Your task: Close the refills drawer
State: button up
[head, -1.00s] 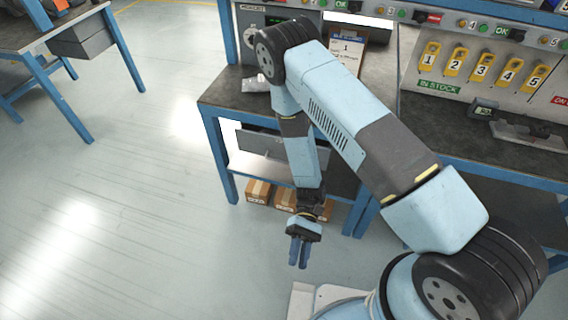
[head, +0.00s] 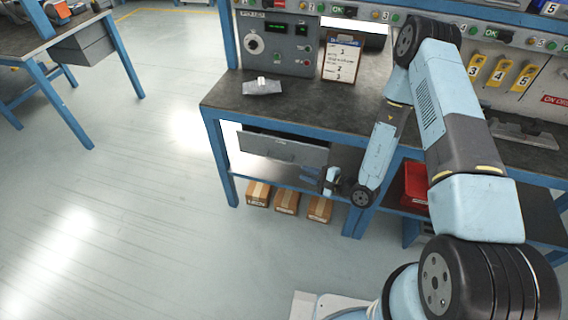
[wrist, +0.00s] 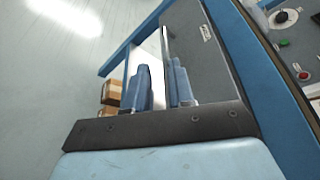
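The drawer I take for the refills drawer (head: 270,147) has a wide grey front with a small label, too small to read. It hangs under the left part of the bench's worktop; how far it stands out is hard to tell. Its front also fills the middle of the wrist view (wrist: 205,62). My gripper (head: 310,175) is at the drawer's lower right end, fingers pointing left. In the wrist view the two blue fingers (wrist: 161,88) are apart with nothing held, the right one overlapping the drawer front. Whether they touch it is unclear.
The bench (head: 215,98) has blue legs and a dark top with a grey control box (head: 277,45) and a clipboard (head: 341,58). Cardboard boxes (head: 287,202) stand below. A red bin (head: 415,185) is on the right.

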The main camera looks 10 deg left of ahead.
aim_at(280, 161)
jog(key=x, duration=0.4)
jog(key=w+x, duration=0.1)
jog(key=x, duration=0.8)
jog(key=shift+w+d+f, duration=0.1)
jog(key=shift+w, duration=0.1)
grip_shut()
